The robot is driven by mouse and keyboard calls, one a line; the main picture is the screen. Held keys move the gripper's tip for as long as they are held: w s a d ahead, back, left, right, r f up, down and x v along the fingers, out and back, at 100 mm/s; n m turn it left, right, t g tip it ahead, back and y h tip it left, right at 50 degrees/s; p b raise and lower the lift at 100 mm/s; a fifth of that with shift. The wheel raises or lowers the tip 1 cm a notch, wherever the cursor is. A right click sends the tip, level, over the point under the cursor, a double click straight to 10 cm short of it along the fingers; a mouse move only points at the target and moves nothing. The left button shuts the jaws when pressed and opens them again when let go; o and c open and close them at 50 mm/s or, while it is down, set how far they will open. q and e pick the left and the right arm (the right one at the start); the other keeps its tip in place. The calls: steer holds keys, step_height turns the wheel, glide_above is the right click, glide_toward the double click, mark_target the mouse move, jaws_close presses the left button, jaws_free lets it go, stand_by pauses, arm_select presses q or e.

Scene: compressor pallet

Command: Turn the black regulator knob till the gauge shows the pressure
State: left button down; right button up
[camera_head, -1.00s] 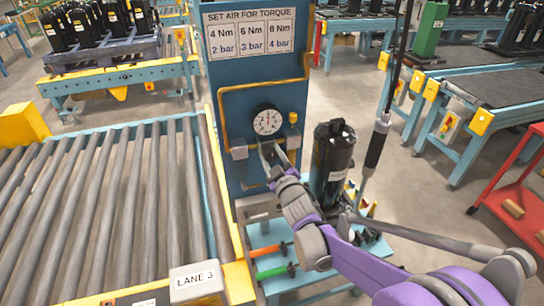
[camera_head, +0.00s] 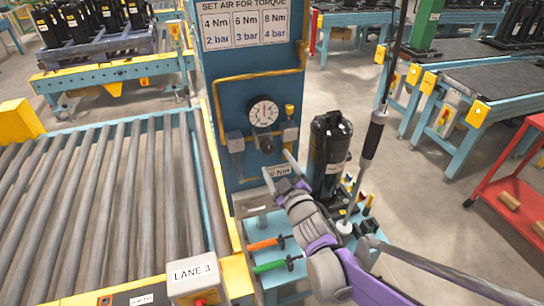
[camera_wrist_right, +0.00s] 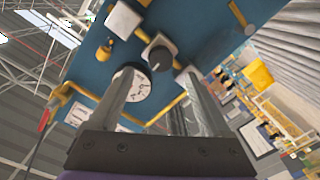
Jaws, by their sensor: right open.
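The black regulator knob (camera_head: 266,144) sits on the blue panel (camera_head: 231,90), just below the round white gauge (camera_head: 264,113). The gauge's needle is too small to read. My right gripper (camera_head: 278,168) is open and empty, below and slightly right of the knob, apart from it. In the right wrist view the knob (camera_wrist_right: 160,52) shows beyond and between the open fingers (camera_wrist_right: 157,82), and one finger partly covers the gauge (camera_wrist_right: 136,87). A sign (camera_head: 244,25) pairs 4 Nm with 2 bar, 6 with 3, 8 with 4. My left gripper is not in view.
A small white label (camera_head: 279,171) ending in "Nm" is partly hidden behind my right gripper. A black compressor (camera_head: 330,150) and a hanging tool (camera_head: 373,137) stand close right of the panel. A roller conveyor (camera_head: 110,190) fills the left.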

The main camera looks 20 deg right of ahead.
steer(key=shift+s, duration=1.4)
steer(key=s+f+m+g, duration=0.4)
steer(key=s+f+g, duration=0.2)
steer(key=s, duration=0.6)
steer(key=s+f+m+g+h+p, duration=0.1)
steer(key=s+f+m+g, duration=0.2)
steer(key=s, duration=0.9)
step_height(320, 180, down, 4)
steer(key=g, duration=0.3)
steer(key=shift+s+f+m, duration=0.2)
steer(key=shift+s+m, duration=0.1)
steer(key=shift+m, duration=0.1)
